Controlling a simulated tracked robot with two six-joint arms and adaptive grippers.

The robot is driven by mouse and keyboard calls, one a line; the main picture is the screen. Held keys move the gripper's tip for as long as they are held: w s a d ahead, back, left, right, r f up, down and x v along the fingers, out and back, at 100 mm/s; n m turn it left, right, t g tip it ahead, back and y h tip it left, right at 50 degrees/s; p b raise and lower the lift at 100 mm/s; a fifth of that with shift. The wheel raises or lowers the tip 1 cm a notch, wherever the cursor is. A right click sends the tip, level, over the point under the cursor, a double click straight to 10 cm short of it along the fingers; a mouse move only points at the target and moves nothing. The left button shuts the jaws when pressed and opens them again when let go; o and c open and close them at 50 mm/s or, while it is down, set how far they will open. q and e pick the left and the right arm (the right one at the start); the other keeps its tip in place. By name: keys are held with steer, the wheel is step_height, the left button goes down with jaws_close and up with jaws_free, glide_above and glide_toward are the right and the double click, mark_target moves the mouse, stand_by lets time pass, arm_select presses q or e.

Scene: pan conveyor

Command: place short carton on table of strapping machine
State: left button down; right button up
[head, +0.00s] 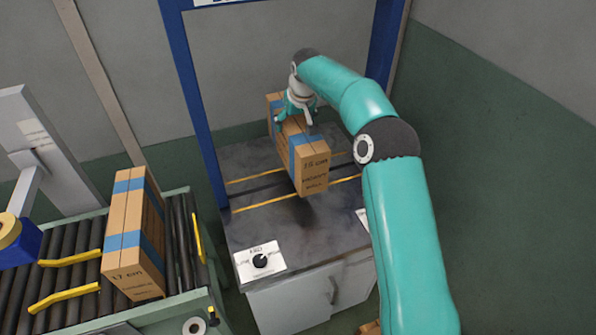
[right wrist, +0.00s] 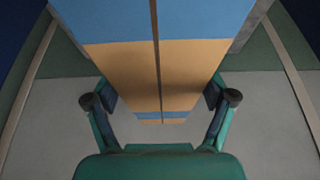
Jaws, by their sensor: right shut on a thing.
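The short carton (head: 312,172), brown with blue bands and print that seems to read 15 cm, is in my right gripper (head: 295,118). The gripper's fingers are on its two sides near the top, and the right wrist view shows the carton (right wrist: 185,75) between both fingers (right wrist: 160,96). The carton is upright over the grey table of the strapping machine (head: 245,230), inside the blue frame (head: 192,95). A blurred dark shadow lies by its near lower end; it looks slightly above the tabletop, but contact is hard to judge. My left gripper is not in view.
A carton marked 17 cm (head: 133,235) stands on the roller conveyor (head: 182,235) at the left, near yellow guides (head: 65,295). A wall (head: 500,180) stands at right.

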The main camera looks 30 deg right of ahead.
mark_target(300, 128)
step_height(300, 128, down, 4)
steer(key=shift+f, duration=0.15)
steer(key=shift+f+p, duration=0.4)
steer(key=shift+f, duration=2)
steer(key=o, duration=1.6)
steer(key=shift+f, duration=0.1)
steer(key=shift+o, duration=0.4)
steer(key=b+v, duration=0.2)
steer(key=v, duration=1)
